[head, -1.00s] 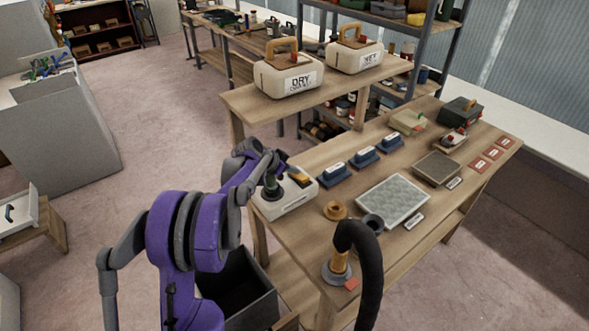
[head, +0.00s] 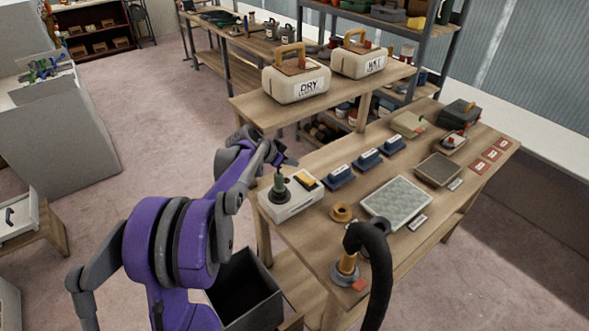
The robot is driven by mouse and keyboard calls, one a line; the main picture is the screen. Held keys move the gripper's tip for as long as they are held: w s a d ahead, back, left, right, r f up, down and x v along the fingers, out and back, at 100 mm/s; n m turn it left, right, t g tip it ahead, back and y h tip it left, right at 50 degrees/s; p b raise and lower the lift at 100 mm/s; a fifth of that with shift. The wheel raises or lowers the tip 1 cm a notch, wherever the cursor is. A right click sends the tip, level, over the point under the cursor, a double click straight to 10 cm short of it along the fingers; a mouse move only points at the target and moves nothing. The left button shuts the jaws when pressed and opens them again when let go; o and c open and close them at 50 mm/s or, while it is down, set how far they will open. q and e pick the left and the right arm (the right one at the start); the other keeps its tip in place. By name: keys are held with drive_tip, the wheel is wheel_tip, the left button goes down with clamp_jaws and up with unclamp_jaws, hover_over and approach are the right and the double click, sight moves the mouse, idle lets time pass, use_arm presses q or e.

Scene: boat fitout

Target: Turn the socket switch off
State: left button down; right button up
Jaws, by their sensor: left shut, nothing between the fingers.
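The socket (head: 292,206) is a pale box at the near left corner of the workbench. A dark green plug (head: 279,186) stands upright in its top. Beside the plug, to the right, is a small black and yellow part (head: 306,182), which looks like the switch; its on or off position is too small to tell. My left gripper (head: 287,161) is shut and empty. It appears just above and behind the plug in the picture; whether it touches anything cannot be told. My right gripper is not in view.
A black hose (head: 374,268) curves up at the bench's near end. A raised shelf (head: 255,110) carries two labelled containers. A dark bin (head: 246,291) stands below.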

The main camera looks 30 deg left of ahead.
use_arm(q)
drive_tip(key=v, duration=0.6)
drive_tip(key=shift+d+r, duration=0.1)
idle(0.4)
